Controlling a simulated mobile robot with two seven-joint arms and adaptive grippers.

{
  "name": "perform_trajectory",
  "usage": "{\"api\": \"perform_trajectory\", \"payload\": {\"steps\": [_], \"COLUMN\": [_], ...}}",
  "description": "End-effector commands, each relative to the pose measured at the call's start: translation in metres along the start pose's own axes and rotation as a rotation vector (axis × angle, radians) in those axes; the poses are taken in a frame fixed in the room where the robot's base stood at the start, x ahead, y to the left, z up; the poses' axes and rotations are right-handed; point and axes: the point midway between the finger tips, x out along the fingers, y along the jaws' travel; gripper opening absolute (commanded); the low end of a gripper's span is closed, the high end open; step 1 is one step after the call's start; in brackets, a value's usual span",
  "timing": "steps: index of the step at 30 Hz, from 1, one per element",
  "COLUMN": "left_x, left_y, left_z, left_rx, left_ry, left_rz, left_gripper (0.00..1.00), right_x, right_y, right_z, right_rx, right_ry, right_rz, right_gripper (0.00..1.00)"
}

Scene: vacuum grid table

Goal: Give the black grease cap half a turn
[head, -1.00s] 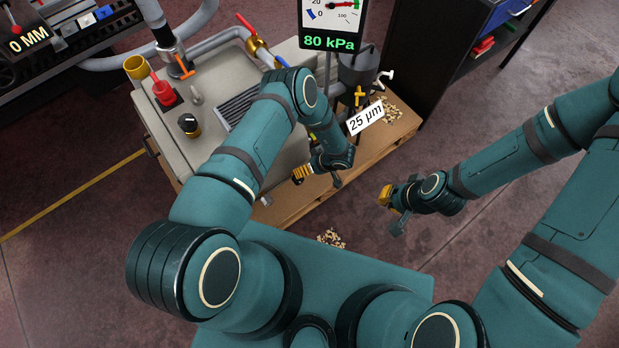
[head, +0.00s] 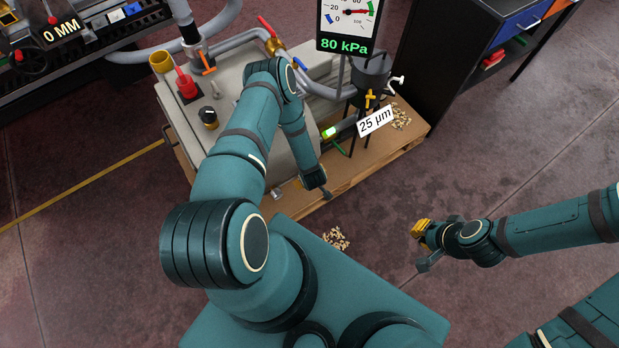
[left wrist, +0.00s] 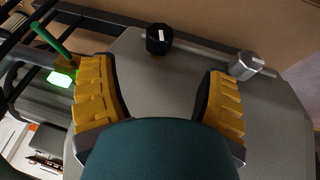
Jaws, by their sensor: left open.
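In the left wrist view a black cap (left wrist: 159,38) with a white mark sits on a grey machine face, beyond my left gripper's fingers. A silver cap (left wrist: 245,63) sits to its right, beyond the right finger. My left gripper (left wrist: 155,75) is open, with its yellow-backed fingers wide apart and nothing between them.
The grey machine (head: 235,92) stands on a wooden pallet (head: 405,152). A green lever (left wrist: 50,38) and lit green indicator (left wrist: 60,79) lie left of the fingers. Floor at right is clear.

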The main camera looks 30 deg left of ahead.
Motion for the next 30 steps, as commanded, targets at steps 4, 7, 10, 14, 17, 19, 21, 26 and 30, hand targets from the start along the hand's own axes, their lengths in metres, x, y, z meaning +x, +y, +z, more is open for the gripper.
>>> {"api": "perform_trajectory", "payload": {"steps": [4, 7, 10, 14, 17, 19, 21, 26, 30], "left_x": [0.034, 0.054, 0.072, 0.09, 0.1, 0.104, 0.106, 0.107, 0.106], "left_y": [-0.001, -0.001, -0.001, -0.001, -0.001, 0.0, 0.0, 0.0, 0.0], "left_z": [0.002, 0.002, 0.002, 0.001, 0.002, 0.001, 0.001, 0.0, 0.0], "left_rx": [-0.001, 0.0, 0.0, 0.0, 0.0, 0.001, 0.001, 0.002, 0.002], "left_ry": [0.0, 0.0, 0.001, 0.001, 0.0, 0.001, 0.0, 0.0, 0.0], "left_rz": [-0.001, -0.001, -0.001, -0.001, -0.001, -0.001, -0.001, -0.001, -0.001], "left_gripper": [0.75, 0.75, 0.75, 0.75, 0.75, 0.75, 0.75, 0.75, 0.76], "right_x": [0.013, 0.019, 0.025, 0.032, 0.035, 0.036, 0.037, 0.037, 0.036], "right_y": [0.005, 0.007, 0.01, 0.012, 0.013, 0.014, 0.014, 0.014, 0.014], "right_z": [-0.001, -0.002, -0.002, -0.003, -0.004, -0.004, -0.004, -0.004, -0.004], "right_rx": [0.0, -0.001, -0.001, -0.002, -0.002, -0.002, -0.002, -0.002, -0.002], "right_ry": [0.005, 0.008, 0.012, 0.015, 0.018, 0.019, 0.019, 0.019, 0.019], "right_rz": [0.0, 0.001, 0.001, 0.001, 0.001, 0.001, 0.001, 0.001, 0.001], "right_gripper": [0.0, 0.0, 0.0, 0.0, 0.0, 0.0, 0.0, 0.0, 0.0]}}
